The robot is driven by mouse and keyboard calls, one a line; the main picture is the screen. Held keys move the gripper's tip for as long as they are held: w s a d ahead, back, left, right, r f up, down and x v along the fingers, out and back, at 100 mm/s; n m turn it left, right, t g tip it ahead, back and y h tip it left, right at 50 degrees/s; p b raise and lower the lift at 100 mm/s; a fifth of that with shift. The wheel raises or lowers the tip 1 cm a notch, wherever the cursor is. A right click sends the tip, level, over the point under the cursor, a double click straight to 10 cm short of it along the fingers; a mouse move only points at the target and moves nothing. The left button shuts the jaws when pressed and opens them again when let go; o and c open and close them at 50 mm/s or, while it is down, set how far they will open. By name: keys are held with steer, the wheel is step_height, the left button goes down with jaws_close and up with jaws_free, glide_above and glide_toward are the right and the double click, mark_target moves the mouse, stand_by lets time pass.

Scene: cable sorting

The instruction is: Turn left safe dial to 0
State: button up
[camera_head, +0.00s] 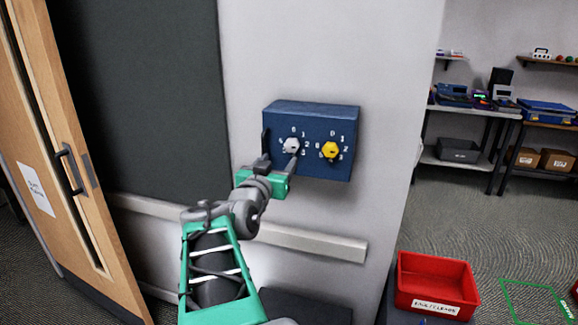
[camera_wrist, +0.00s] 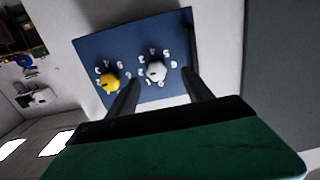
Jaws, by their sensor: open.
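A blue safe box (camera_head: 312,115) is fixed on the white wall. Its left dial (camera_head: 291,146) is white or grey with white numbers around it, and its right dial (camera_head: 330,150) is yellow. My gripper (camera_head: 279,147) is open at the left part of the box, its fingers on either side of the left dial. In the wrist view the picture is turned over: the white dial (camera_wrist: 155,71) lies between and beyond the fingertips (camera_wrist: 162,78), and the yellow dial (camera_wrist: 109,82) is outside the left finger. I cannot tell whether the fingers touch the dial, nor which number it points at.
A grey ledge (camera_head: 310,243) runs along the wall below the box. A wooden door (camera_head: 75,200) is at the left. A red bin (camera_head: 436,284) stands at the lower right. Shelves (camera_head: 480,110) with equipment stand behind at the right.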

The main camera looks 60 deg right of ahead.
mark_target(290, 148)
steer(key=d+p, duration=0.1)
steer(key=d, duration=0.4)
steer(key=d+p, duration=0.1)
steer(key=d, duration=0.2)
steer(key=shift+w+d+r+p, duration=0.1)
steer(key=shift+w+r+p, duration=0.15)
steer(key=shift+r+p, duration=0.05)
steer(key=shift+c, duration=0.5)
jaws_close()
